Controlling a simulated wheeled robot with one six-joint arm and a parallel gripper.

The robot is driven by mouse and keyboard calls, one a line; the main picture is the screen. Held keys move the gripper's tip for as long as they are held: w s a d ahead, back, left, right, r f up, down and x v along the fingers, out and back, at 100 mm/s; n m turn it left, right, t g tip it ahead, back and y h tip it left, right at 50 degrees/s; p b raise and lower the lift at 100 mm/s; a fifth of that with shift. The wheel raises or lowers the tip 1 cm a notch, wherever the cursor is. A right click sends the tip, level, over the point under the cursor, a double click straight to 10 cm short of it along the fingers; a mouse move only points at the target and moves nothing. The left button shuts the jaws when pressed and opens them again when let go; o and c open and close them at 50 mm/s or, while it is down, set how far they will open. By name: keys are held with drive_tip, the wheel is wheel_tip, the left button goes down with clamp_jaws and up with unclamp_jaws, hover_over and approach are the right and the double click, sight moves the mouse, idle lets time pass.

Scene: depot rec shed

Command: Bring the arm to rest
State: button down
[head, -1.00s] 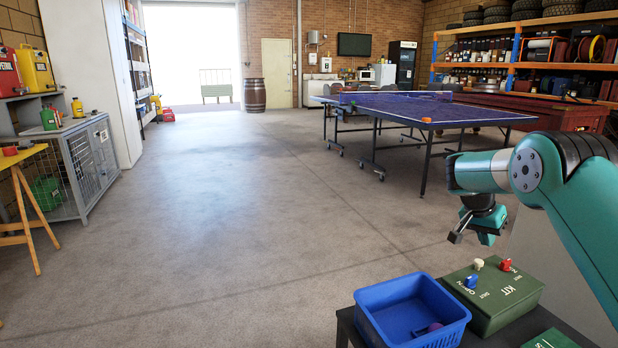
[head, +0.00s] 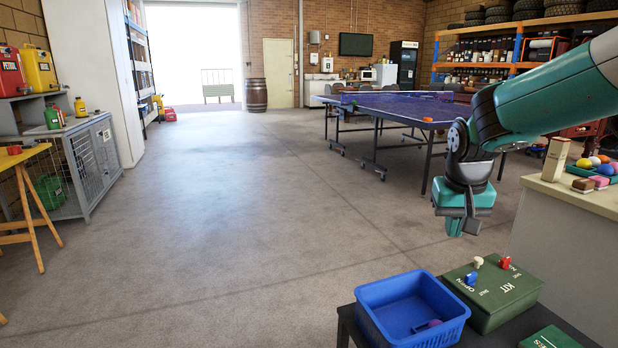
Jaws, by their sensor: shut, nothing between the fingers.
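My arm reaches in from the upper right in the head view. My gripper (head: 463,227) points down in the air at its end, shut and empty. It hangs above and behind the green KIT box (head: 507,303), apart from it. The box has a white, a red and a blue knob on its top. Left of the box is a blue basket (head: 375,307) with a small purple item (head: 434,323) inside.
The basket and box stand on a dark table (head: 346,322). A pale counter (head: 565,190) at right holds an upright block (head: 555,158) and a tray of coloured balls (head: 582,170). A table tennis table (head: 400,108) stands behind.

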drive_tip(key=s+a+r+n+g+y, duration=0.1)
drive_tip(key=s+a+n+y, duration=0.2)
drive_tip(key=s, duration=0.7)
drive_tip(key=s+a+r+n, duration=0.1)
drive_tip(key=s+a+n, duration=0.3)
drive_tip(key=s, duration=0.5)
drive_tip(key=s+a+r+n+g+y, duration=0.15)
drive_tip(key=s+a, duration=0.35)
drive_tip(key=s, duration=0.5)
wheel_tip(320, 180, up, 19)
drive_tip(key=s+p, duration=0.1)
drive_tip(key=p, duration=1.9)
drive_tip(key=shift+a+r, duration=0.15)
drive_tip(key=shift+a, duration=0.1)
drive_tip(key=shift+y, duration=0.25)
